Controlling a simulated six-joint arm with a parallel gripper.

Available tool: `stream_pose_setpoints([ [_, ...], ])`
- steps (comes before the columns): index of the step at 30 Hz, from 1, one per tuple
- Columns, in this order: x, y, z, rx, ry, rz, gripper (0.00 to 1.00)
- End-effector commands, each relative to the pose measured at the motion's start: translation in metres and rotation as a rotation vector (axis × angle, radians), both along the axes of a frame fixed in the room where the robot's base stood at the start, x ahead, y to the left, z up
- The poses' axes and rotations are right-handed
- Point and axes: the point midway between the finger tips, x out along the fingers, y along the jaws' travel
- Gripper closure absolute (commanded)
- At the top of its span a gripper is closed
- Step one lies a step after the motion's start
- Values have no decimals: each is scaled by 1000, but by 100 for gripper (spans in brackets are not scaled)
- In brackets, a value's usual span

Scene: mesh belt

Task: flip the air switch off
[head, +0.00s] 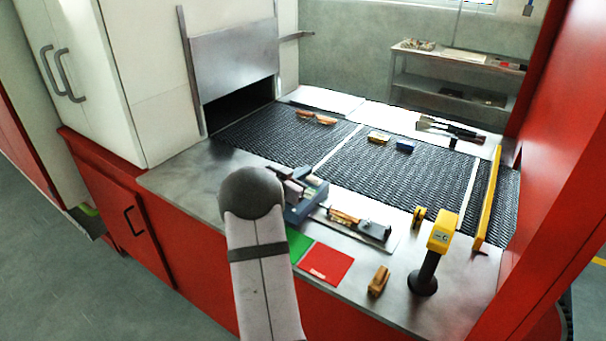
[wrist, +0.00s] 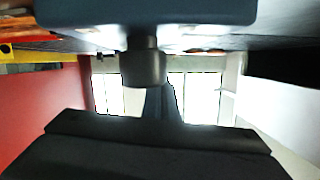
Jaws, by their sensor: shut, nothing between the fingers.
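A blue-grey box (head: 305,207) stands on the steel counter in front of the mesh belt, partly hidden by my arm in the head view. In the wrist view the box (wrist: 145,10) fills the top edge, and a dark grey stub-like lever (wrist: 143,66) sticks out of it; I take this for the air switch. My gripper (wrist: 160,100) is shut and empty, its narrow fingertips close by the lever. I cannot tell whether they touch it. In the head view my gripper (head: 296,184) is just above the box, and the lever cannot be made out there.
Green (head: 297,244) and red (head: 326,263) squares lie in front of the box. A tray with a brown item (head: 345,216), a wooden block (head: 379,281) and a yellow-topped post (head: 432,255) are to the right. Small items lie on the belt (head: 345,160).

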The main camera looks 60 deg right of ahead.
Motion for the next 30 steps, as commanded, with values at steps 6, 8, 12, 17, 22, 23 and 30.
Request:
stream_pose_setpoints([
  [6, 3, 0, -13, -1, -1, 1, 100],
  [8, 3, 0, -15, -2, -1, 0, 100],
  [12, 3, 0, -16, -2, -2, 0, 100],
  [17, 3, 0, -16, -2, -2, 0, 100],
  [22, 5, 1, -16, -1, 27, 0, 100],
  [23, 5, 1, -16, 0, 41, 1, 100],
  [30, 9, 1, -26, 2, 200, 1, 100],
])
